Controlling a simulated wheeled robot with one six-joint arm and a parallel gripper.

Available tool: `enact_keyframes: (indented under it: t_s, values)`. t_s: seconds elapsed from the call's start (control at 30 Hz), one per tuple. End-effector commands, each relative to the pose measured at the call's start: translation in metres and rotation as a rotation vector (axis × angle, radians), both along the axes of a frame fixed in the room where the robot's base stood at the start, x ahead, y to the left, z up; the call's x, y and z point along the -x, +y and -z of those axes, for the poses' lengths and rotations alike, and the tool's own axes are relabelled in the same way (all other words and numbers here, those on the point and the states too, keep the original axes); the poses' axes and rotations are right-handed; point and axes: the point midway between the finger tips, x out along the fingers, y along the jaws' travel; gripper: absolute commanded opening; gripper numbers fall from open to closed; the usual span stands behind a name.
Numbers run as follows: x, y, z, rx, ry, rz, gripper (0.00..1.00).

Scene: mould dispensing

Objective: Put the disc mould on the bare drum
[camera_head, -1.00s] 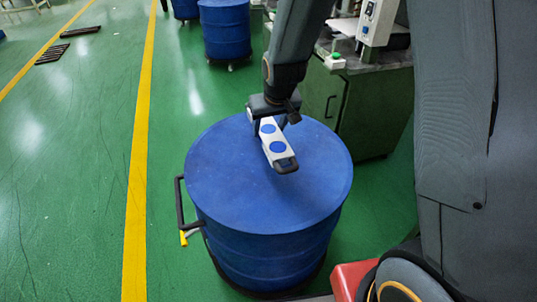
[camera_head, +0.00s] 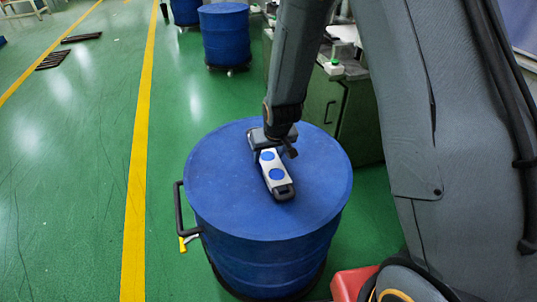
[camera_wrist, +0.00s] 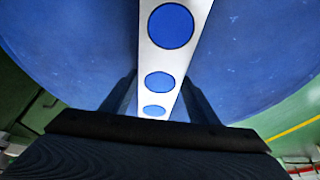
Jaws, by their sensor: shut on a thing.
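The disc mould (camera_head: 268,164) is a white bar with blue discs along it and a black handle at its near end. My gripper (camera_head: 265,150) is shut on its far part, and in the wrist view its two dark fingers stand on either side of the white bar (camera_wrist: 180,60). The bare drum (camera_head: 222,185) is a large blue drum with a flat round top; it fills the background of the wrist view (camera_wrist: 60,45). The mould is over the middle of the top, lying flat and very close to it. I cannot tell whether it touches. The gripped part is partly hidden.
A black handle (camera_head: 180,210) sticks out at the drum's left side. Another blue drum (camera_head: 225,35) stands farther back. A green cabinet (camera_head: 325,110) is behind the drum to the right.

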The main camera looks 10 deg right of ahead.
Motion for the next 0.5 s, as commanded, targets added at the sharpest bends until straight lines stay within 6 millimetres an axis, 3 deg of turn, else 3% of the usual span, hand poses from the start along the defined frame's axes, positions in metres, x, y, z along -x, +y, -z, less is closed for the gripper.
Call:
enact_keyframes:
  t_s: [0.23, 0.27, 0.37, 0.5]
  values:
    - [-0.0013, 0.0003, 0.0013, -0.001, -0.003, 0.000, 0.05]
    - [0.0000, 0.0000, 0.0026, 0.000, 0.000, 0.000, 0.56]
    - [0.0000, 0.0000, 0.0021, 0.000, 0.000, 0.000, 0.73]
    - [0.0000, 0.0000, 0.0020, 0.000, 0.000, 0.000, 0.73]
